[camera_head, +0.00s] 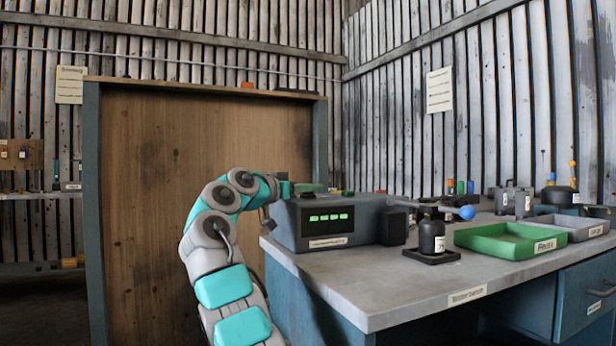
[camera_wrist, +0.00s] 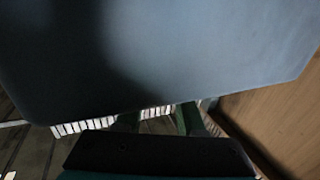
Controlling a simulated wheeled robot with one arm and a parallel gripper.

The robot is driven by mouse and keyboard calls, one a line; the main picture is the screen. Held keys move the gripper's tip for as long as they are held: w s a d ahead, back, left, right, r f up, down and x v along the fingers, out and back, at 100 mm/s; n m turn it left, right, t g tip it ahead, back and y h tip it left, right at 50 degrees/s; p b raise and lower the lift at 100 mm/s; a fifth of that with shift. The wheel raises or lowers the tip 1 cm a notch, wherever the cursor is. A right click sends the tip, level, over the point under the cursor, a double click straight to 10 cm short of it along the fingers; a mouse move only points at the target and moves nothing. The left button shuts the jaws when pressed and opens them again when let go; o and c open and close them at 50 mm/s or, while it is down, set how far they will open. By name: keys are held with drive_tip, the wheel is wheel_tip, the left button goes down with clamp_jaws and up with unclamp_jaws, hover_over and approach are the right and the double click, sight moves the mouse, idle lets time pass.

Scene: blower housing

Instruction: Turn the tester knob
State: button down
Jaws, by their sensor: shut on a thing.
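The tester is a grey box (camera_head: 365,220) with a lit green display (camera_head: 330,217) on its front, at the left end of the workbench. My gripper (camera_head: 268,219) is at the tester's left side, small and partly hidden in the head view. In the wrist view the tester's grey-blue panel (camera_wrist: 200,50) fills the upper part, and my gripper's fingers (camera_wrist: 158,121) reach up to its lower edge. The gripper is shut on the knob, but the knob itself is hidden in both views.
The workbench (camera_head: 385,290) holds a dark bottle (camera_head: 432,237) on a black base, a blue ball (camera_head: 467,212) on a rod, a green tray (camera_head: 490,242) and a grey tray (camera_head: 575,226). A wooden panel (camera_head: 200,150) stands behind my arm.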

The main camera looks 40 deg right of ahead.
drive_tip(key=shift+w+r+m+g+p, duration=0.1)
drive_tip(key=shift+r+m+g+p, duration=0.15)
drive_tip(key=shift+g+p, duration=0.3)
drive_tip(key=shift+r+m+g+p, duration=0.1)
drive_tip(key=shift+m+g+p, duration=0.15)
drive_tip(key=shift+g+p, duration=0.3)
drive_tip(key=shift+f+m+g+p, duration=0.15)
drive_tip(key=shift+m+g+p, duration=0.5)
drive_tip(key=shift+p, duration=0.55)
drive_tip(key=shift+f+g+p, duration=0.15)
drive_tip(key=shift+g+p, duration=0.15)
drive_tip(key=shift+g, duration=0.05)
drive_tip(key=c, duration=0.5)
unclamp_jaws()
drive_tip(key=shift+w+a, duration=0.15)
drive_tip(key=shift+a, duration=1.8)
drive_tip(key=shift+w+a, duration=0.1)
drive_tip(key=shift+a, duration=1.85)
